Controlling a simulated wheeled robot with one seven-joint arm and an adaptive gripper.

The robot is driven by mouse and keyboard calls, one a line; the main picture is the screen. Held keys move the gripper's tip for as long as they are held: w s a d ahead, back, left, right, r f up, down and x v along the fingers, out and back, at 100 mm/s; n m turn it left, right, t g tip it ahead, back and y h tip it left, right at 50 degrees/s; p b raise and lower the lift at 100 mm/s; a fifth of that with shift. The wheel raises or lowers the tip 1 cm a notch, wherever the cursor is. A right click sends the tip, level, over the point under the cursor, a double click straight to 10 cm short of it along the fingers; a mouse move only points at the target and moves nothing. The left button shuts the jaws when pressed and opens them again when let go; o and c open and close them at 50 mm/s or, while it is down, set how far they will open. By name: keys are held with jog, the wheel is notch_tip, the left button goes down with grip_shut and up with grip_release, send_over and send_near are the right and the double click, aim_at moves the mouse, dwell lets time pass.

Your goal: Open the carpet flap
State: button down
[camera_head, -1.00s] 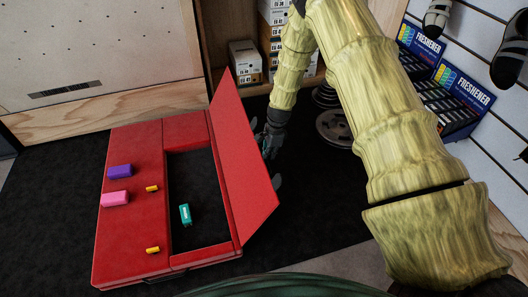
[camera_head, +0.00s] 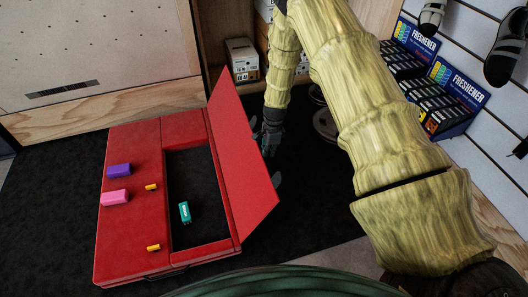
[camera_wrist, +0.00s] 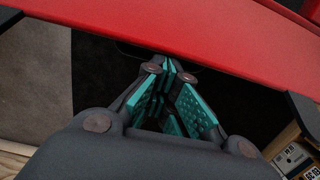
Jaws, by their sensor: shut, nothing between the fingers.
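The red crash pad (camera_head: 132,232) lies on the dark floor. Its red carpet flap (camera_head: 243,165) stands raised along the right edge of a dark rectangular opening (camera_head: 195,165), tilted outward to the right. My gripper (camera_head: 272,175) is on the right, outer side of the flap, partly hidden by it in the head view. In the wrist view my gripper (camera_wrist: 168,70) has its teal-padded fingers together at the tips, with nothing between them. The red flap (camera_wrist: 200,40) crosses the top of that view close to the fingertips; whether they touch it I cannot tell.
A teal block (camera_head: 185,212) lies in the opening. A purple block (camera_head: 119,170), a pink block (camera_head: 115,197) and small yellow pieces (camera_head: 152,187) lie on the pad's left part. Boxes (camera_head: 242,60) and freshener displays (camera_head: 455,95) stand behind and right.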

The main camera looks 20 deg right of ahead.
notch_tip(320, 180, up, 9)
jog(key=d+p, duration=0.1)
jog(key=d, duration=0.1)
jog(key=shift+s+d+r+p, duration=0.15)
jog(key=shift+d+p, duration=0.05)
jog(key=shift+p, duration=0.2)
